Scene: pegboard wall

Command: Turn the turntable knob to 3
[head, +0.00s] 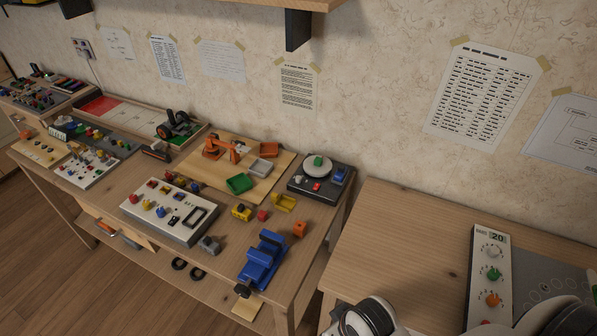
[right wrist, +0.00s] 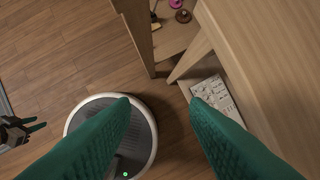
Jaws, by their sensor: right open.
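The turntable (head: 307,196) is a dark box at the back right corner of the long bench in the head view. It has a round white disc with a green piece on it, a red part at its front and a blue piece at its right. Its knob and any scale marks are too small to tell. My right gripper (right wrist: 160,100) shows in the right wrist view as two green fingers, wide apart and empty. It points down over the floor, away from the turntable. A dark gripper with green fingers (right wrist: 20,128), seemingly my left, shows at that view's left edge; its opening is unclear.
A blue vise (head: 262,262) stands at the bench's front right. A white panel (head: 171,212) and several small blocks lie left of it. A gap separates the bench from the right table (head: 400,240), which holds a panel with coloured knobs (head: 493,275). The right table's left part is clear.

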